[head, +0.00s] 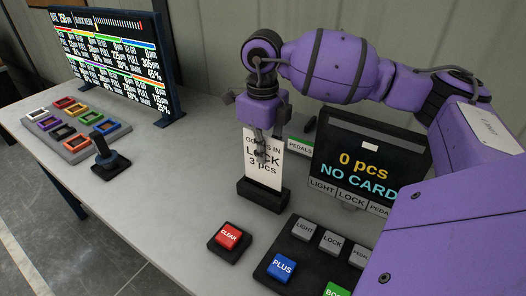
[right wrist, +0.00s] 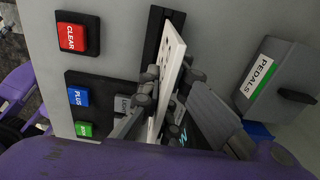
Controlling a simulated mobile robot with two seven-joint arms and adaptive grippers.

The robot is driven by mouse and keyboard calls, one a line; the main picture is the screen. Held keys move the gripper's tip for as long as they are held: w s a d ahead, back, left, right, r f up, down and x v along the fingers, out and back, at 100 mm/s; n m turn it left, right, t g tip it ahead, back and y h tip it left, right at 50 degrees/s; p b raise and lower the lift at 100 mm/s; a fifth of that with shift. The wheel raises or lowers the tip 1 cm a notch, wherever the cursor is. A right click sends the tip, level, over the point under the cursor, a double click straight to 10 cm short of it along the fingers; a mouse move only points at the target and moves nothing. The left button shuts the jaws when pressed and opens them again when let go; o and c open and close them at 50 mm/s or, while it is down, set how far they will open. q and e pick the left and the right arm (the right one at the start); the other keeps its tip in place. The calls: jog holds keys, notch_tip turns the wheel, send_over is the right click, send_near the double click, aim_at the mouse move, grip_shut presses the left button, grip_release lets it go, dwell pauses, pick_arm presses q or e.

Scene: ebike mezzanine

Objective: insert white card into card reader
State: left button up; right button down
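The white card (head: 263,170), printed "LOCK 3 pcs", is upright with its lower edge at the black slotted block (head: 262,196), which looks like the card reader. I cannot tell how deep the card sits in the slot. My right gripper (head: 261,153) is at the card's upper half, its fingers over part of the print. In the right wrist view the fingers (right wrist: 163,88) close on both faces of the card (right wrist: 172,62), whose far end meets the black block (right wrist: 153,30). My left gripper is out of view.
A screen (head: 358,165) reading "0 pcs NO CARD" stands right of the card. A red CLEAR button (head: 229,236) and a button panel (head: 306,260) lie in front. A joystick (head: 106,160), a tray of coloured frames (head: 76,130) and a large display (head: 110,58) stand left.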

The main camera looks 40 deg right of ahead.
aim_at(263, 183)
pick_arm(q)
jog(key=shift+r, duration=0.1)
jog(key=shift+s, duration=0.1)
pick_arm(e)
jog(key=shift+f, duration=0.2)
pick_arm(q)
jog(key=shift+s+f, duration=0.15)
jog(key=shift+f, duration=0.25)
pick_arm(e)
jog(key=shift+f, duration=0.3)
pick_arm(q)
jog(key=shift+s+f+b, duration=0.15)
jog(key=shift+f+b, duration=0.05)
jog(key=shift+b, duration=0.1)
pick_arm(e)
jog(key=shift+f, duration=0.3)
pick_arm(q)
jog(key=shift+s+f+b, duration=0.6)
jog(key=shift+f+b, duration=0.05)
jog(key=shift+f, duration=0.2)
pick_arm(e)
jog(key=shift+f, duration=1.55)
jog(key=c, duration=1.9)
grip_release()
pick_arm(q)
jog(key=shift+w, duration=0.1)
pick_arm(e)
jog(key=shift+o, duration=0.2)
jog(key=shift+r, duration=0.1)
notch_tip(263, 183, up, 12)
